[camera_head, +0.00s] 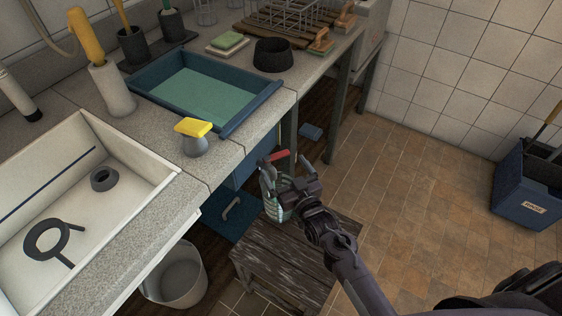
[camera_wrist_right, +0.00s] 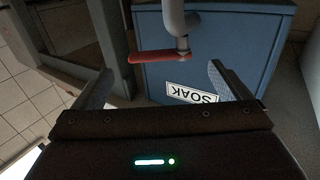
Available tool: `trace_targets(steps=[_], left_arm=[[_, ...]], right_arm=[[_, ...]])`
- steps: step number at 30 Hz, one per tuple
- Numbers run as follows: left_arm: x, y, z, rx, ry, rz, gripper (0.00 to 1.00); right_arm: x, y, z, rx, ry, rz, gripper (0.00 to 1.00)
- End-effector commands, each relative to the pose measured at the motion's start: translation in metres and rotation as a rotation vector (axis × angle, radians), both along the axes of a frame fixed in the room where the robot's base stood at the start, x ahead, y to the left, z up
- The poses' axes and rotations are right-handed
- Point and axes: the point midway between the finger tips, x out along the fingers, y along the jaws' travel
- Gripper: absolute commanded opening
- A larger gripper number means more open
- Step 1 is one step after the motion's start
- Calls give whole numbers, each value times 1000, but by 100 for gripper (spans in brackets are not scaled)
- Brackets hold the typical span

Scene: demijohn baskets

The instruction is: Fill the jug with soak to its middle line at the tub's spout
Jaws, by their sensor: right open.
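The blue tub (camera_wrist_right: 225,45) with a SOAK label (camera_wrist_right: 192,94) fills much of the wrist view. Its grey spout (camera_wrist_right: 178,20) and red lever (camera_wrist_right: 158,56) are in front of it. The red lever also shows in the head view (camera_head: 276,156). A pale greenish jug (camera_head: 277,208) stands at the far end of the wooden stool, partly behind my right gripper (camera_head: 287,174). Its middle line and contents cannot be made out. My right gripper is open, its fingers (camera_wrist_right: 160,82) apart with nothing between them, close to the lever. My left gripper is out of view.
The wooden stool (camera_head: 285,265) stands below the counter, beside a grey bucket (camera_head: 178,275). A white sink (camera_head: 110,205) and a blue tray (camera_head: 165,72) are on the counter. A blue bin (camera_head: 522,190) stands at the right. The tiled floor between is clear.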

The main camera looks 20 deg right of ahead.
Motion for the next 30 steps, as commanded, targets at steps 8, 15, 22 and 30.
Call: trace_targets(steps=[8, 15, 22, 30], left_arm=[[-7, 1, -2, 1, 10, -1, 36], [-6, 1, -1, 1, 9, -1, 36], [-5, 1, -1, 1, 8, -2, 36], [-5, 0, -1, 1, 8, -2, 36]], right_arm=[[-36, -7, 0, 1, 0, 0, 96], [-39, -8, 0, 1, -1, 0, 96], [-39, -8, 0, 1, -1, 0, 96], [-39, -8, 0, 1, -1, 0, 96]])
